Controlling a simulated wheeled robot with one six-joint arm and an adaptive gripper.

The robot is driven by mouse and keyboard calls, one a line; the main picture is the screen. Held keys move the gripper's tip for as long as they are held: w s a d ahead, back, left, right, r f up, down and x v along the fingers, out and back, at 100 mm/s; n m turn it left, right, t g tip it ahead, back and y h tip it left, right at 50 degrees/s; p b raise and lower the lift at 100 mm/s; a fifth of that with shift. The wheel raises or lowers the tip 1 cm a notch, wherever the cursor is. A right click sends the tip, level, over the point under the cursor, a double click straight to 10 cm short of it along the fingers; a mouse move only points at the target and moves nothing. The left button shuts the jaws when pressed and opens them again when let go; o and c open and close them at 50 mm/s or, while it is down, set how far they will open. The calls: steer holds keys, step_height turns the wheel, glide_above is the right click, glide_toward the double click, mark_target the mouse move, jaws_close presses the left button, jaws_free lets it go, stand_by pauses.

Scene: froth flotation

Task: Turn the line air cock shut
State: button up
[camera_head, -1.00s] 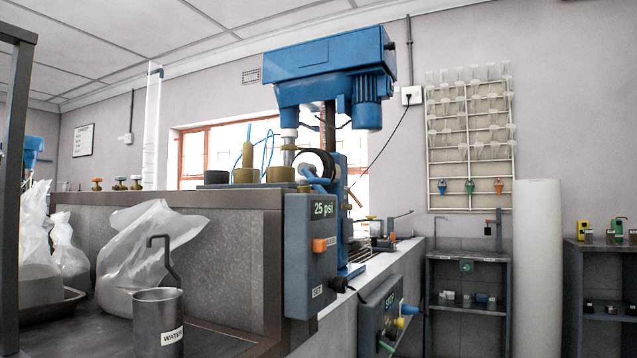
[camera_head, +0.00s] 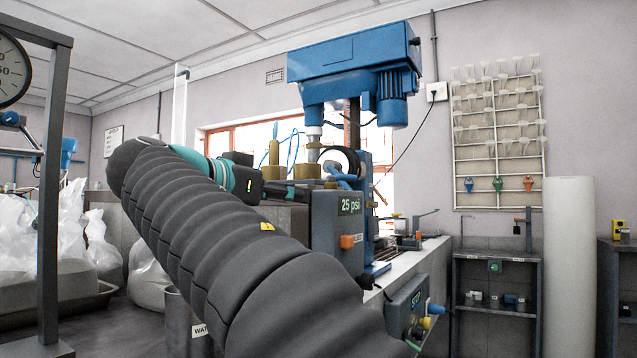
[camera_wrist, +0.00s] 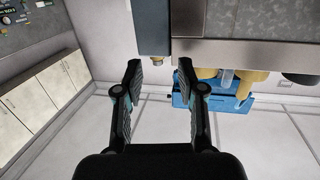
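My gripper (camera_head: 295,190) reaches to the right in the head view, in front of the stone-sided bench and beside the dark box marked "25 psi" (camera_head: 349,207). In the wrist view my gripper (camera_wrist: 160,75) has its two fingers apart with nothing held between them. A small brass fitting (camera_wrist: 157,62) under a dark box shows beyond the gap between the fingertips. An orange knob (camera_head: 347,241) sits on the box's face. A blue fitting (camera_head: 10,118) on a pipe shows below a round gauge (camera_head: 12,68) at the far left. I cannot tell which part is the line air cock.
A blue motor-driven machine (camera_head: 355,65) stands behind the box. A control box marked "STOP" (camera_head: 408,305) hangs lower right. Clear bags (camera_head: 100,245) and a metal water can (camera_head: 185,325) stand at left. A grey frame post (camera_head: 50,200) rises near the left edge.

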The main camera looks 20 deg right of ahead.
mark_target(333, 177)
steer(key=w+d+r+m, duration=0.1)
steer(key=d, duration=0.2)
steer(key=w+d+r+m+h+p, duration=0.1)
steer(key=w+d, duration=0.1)
steer(key=d, duration=0.2)
steer(key=w+d+r, duration=0.1)
steer(key=d, duration=0.3)
steer(key=shift+w+r+m+g+h, duration=0.2)
steer(key=shift+w+m+g+h, duration=0.1)
steer(key=shift+w+m, duration=0.1)
